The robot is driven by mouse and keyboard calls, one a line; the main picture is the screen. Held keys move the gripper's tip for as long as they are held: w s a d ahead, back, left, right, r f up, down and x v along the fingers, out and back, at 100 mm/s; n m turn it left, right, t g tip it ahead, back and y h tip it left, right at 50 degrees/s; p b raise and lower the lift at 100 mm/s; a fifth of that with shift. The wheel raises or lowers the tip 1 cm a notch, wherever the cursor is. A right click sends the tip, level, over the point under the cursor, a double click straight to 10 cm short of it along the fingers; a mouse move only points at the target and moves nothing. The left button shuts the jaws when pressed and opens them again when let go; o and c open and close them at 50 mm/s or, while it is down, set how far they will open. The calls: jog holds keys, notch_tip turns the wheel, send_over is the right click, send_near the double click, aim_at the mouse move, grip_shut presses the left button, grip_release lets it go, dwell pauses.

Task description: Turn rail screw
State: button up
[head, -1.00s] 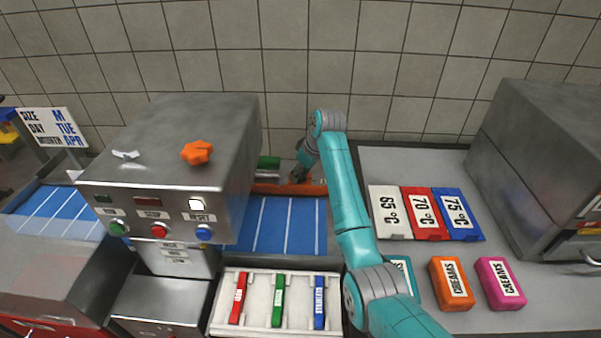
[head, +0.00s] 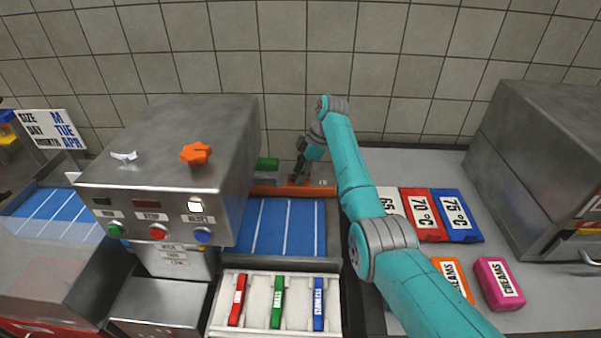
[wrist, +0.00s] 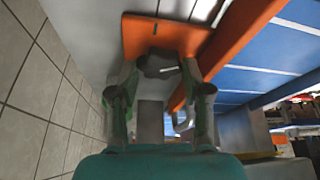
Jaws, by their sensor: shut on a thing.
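The rail screw (wrist: 158,64) is a dark grey knob on an orange plate (wrist: 140,32) in the wrist view. My gripper (wrist: 160,76) has one finger on each side of the knob and is shut on it. A small light mark shows on the knob. In the head view my gripper (head: 298,178) points down at the orange rail (head: 268,190) at the far edge of the blue belt (head: 270,228). The screw is too small and covered to make out there.
The steel machine (head: 175,150) with an orange knob on top stands left of my gripper. A green object (head: 267,164) lies behind the rail. The tiled wall is close behind.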

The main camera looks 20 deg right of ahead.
jog(key=shift+n, duration=0.6)
jog(key=shift+w+n+g, duration=0.1)
jog(key=shift+n+g, duration=0.2)
jog(key=o, duration=1.2)
jog(key=shift+c, duration=0.2)
jog(key=v, duration=1.2)
